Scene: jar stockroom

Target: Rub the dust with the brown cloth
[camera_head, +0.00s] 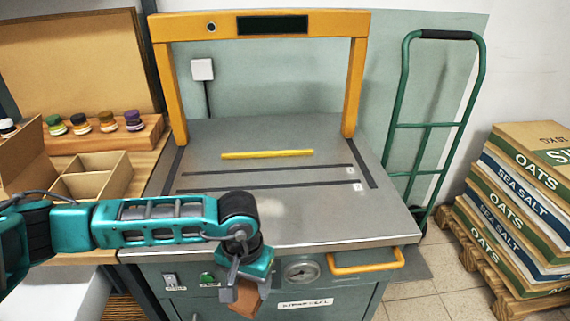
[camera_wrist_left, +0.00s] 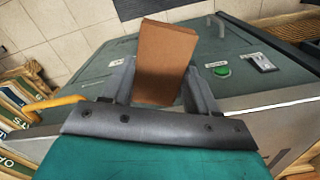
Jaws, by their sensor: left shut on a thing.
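My left gripper (camera_head: 243,286) is shut on the brown cloth (camera_head: 246,301), which looks like a folded brown block. In the head view they are in front of the grey machine's front edge, over its green front panel, not over its top. In the left wrist view the cloth (camera_wrist_left: 167,60) sits between the two fingers of the gripper (camera_wrist_left: 162,85) and sticks out past them. My right gripper is not in view.
A yellow arch (camera_head: 262,23) stands over the machine top, with a yellow bar (camera_head: 267,154) lying beneath it. A yellow handle (camera_head: 366,262) juts from the front. Small jars and a cardboard box (camera_head: 90,180) are left. A green hand truck (camera_head: 430,125) and stacked sacks (camera_head: 520,210) are right.

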